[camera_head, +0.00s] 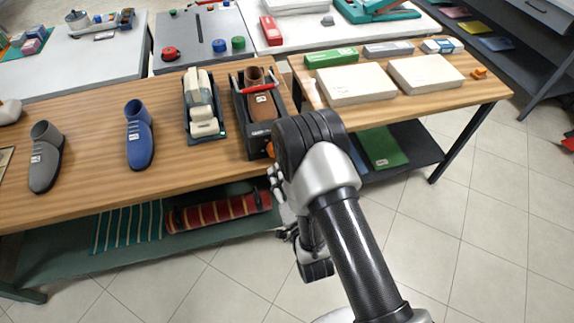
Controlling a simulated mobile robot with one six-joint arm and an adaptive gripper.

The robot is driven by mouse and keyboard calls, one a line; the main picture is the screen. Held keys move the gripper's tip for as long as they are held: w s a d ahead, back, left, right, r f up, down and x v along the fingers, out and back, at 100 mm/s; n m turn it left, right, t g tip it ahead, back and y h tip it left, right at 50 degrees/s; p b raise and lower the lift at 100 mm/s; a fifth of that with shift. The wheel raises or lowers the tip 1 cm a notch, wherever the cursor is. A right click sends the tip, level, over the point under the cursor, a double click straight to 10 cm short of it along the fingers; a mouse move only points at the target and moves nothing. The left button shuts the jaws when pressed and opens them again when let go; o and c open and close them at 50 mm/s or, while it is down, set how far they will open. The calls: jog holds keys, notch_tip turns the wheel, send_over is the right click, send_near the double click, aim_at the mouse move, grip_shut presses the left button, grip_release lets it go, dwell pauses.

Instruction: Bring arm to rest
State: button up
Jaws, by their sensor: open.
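My arm comes up from the bottom edge, right of centre, as a black tube with a silver and black joint at its upper end. The joint is in front of the gap between two wooden tables. My gripper (301,252) hangs below that joint, in front of the tables and over the tiled floor. It is partly hidden by my own arm. Its dark finger parts stand apart, and I see nothing between them.
On the left table (75,110) are a grey shoe (45,157), a blue shoe (138,134), a cream device (203,103) and a brown shoe in a black holder (238,112). The right table (455,97) bears white boxes (355,84). Floor (480,225) at right is clear.

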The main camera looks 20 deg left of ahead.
jog(key=w+d+r+g+h, duration=0.1)
jog(key=w+d+r+h, duration=0.25)
jog(key=w+r, duration=0.2)
jog(key=w+d+r+g+h, duration=0.2)
jog(key=w+d+r, duration=0.2)
jog(key=r, duration=0.3)
jog(key=s+d+r+n+g+h, duration=0.2)
jog(key=s+d+r, duration=0.4)
jog(key=d+r, duration=0.3)
jog(key=s+d+r+g, duration=0.1)
jog(key=s+d+g, duration=0.1)
jog(key=s, duration=0.6)
jog(key=s+d+r+n+g+h, duration=0.1)
jog(key=s+d, duration=0.4)
jog(key=s, duration=0.3)
jog(key=s+d+r+g+h, duration=0.1)
jog(key=s+d, duration=0.3)
jog(key=s, duration=0.4)
jog(key=shift+s+r+n+g, duration=0.2)
jog(key=shift+r+n+g, duration=0.1)
jog(key=shift+r+g, duration=0.4)
jog(key=shift+w+d, duration=0.1)
